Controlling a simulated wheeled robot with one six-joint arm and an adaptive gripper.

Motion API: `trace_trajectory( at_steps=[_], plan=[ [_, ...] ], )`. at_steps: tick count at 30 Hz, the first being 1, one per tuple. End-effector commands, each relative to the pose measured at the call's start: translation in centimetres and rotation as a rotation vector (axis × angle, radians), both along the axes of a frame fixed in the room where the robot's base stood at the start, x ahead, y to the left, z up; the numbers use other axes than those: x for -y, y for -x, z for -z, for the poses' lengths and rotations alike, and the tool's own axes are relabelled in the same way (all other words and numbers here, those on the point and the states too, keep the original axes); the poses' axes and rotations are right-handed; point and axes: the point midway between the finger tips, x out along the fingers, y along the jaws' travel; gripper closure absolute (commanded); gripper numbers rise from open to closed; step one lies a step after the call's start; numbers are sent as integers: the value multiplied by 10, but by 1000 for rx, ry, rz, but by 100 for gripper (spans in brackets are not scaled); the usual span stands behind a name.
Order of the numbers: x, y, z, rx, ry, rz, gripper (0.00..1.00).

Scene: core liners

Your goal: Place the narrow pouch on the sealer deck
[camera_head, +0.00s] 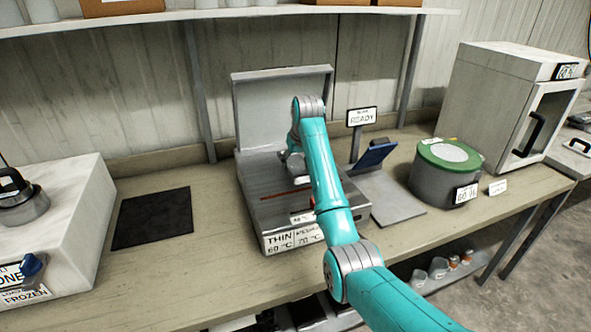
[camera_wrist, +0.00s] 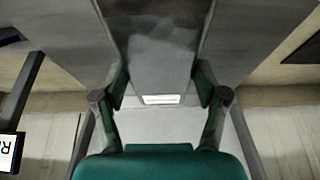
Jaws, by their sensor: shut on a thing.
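The sealer (camera_head: 260,180) is a grey machine with a raised back panel, a flat deck and a red strip. Its front labels include "THIN 60 °C" and one that is partly hidden by my arm. My arm reaches over the deck, and my gripper is mostly hidden behind it in the head view. In the wrist view my gripper (camera_wrist: 160,84) is shut on a narrow, grey, translucent pouch (camera_wrist: 160,48) with a small white label. The pouch lies between the two fingers. I cannot tell whether it touches the deck.
A "READY" sign (camera_head: 362,116) and a blue device (camera_head: 375,153) stand right of the sealer. A green-lidded drum (camera_head: 447,157) and a white oven (camera_head: 505,105) are farther right. A black mat (camera_head: 152,218) lies left. A white box (camera_head: 65,230) marked "FROZEN" stands far left.

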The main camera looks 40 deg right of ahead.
Motion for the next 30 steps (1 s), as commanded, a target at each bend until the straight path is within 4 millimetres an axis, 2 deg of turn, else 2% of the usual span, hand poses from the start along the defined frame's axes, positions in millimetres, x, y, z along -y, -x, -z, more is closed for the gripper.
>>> trace_trajectory(
  at_steps=[6, 16, 17, 18, 20, 30],
  plan=[
    [0, 0, 28, -1, 0, 0, 66],
    [0, 0, 31, 0, 0, 0, 66],
    [0, 0, 32, -1, 0, 0, 25],
    [0, 0, 32, -1, 0, 0, 15],
    [0, 0, 32, -1, 0, 0, 3],
    [0, 0, 31, 0, 0, 1, 3]
  ],
)
